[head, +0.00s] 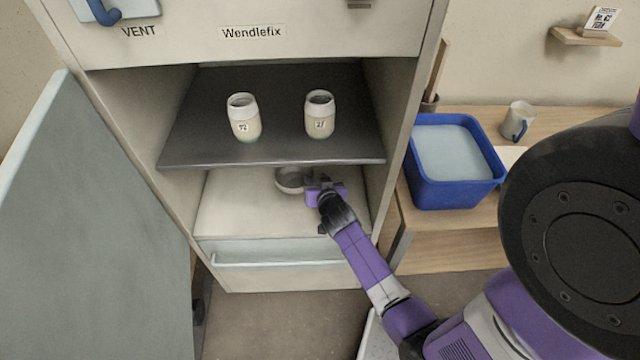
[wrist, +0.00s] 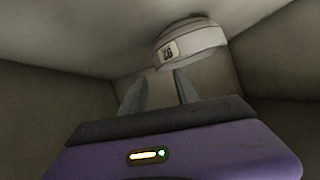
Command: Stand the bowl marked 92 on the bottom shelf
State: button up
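A small pale bowl (head: 289,183) is on the bottom shelf (head: 230,215), toward the back, and looks upright. Part of it is hidden by my gripper (head: 314,187), which reaches in from the right. In the wrist view the bowl (wrist: 195,40) lies just beyond the fingertips, against a pale surface at the top of the picture.
A dark upper shelf (head: 275,150) hangs over the bottom shelf. It holds two labelled jars, left (head: 243,117) and right (head: 319,114). The cabinet door (head: 95,220) stands open at left. A blue bucket (head: 450,190) and a mug (head: 518,121) are on the wooden bench at right.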

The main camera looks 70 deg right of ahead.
jog(key=s+a+r+n+t+y, duration=0.2)
jog(key=s+a+r, duration=0.1)
jog(key=a, duration=0.7)
jog(key=s+a+r+n+t+y, duration=0.1)
jog(key=s+a+r+n, duration=0.15)
jog(key=a, duration=0.65)
jog(key=s+a+r+n+t+y, duration=0.2)
jog(key=s+a, duration=0.1)
jog(key=a, duration=0.7)
jog(key=s+a+r+n+t+y, duration=0.1)
jog(key=s+a+r+n+y, duration=0.1)
jog(key=s+a+r, duration=0.3)
jog(key=s+a+r+n+t+y, duration=0.1)
jog(key=s+a+r+n+y, duration=0.2)
jog(key=r, duration=0.8)
jog(key=s+a+n, duration=0.1)
jog(key=s+a, duration=0.1)
jog(key=a, duration=0.1)
jog(key=shift+s+y, duration=0.2)
jog(key=shift+y, duration=0.1)
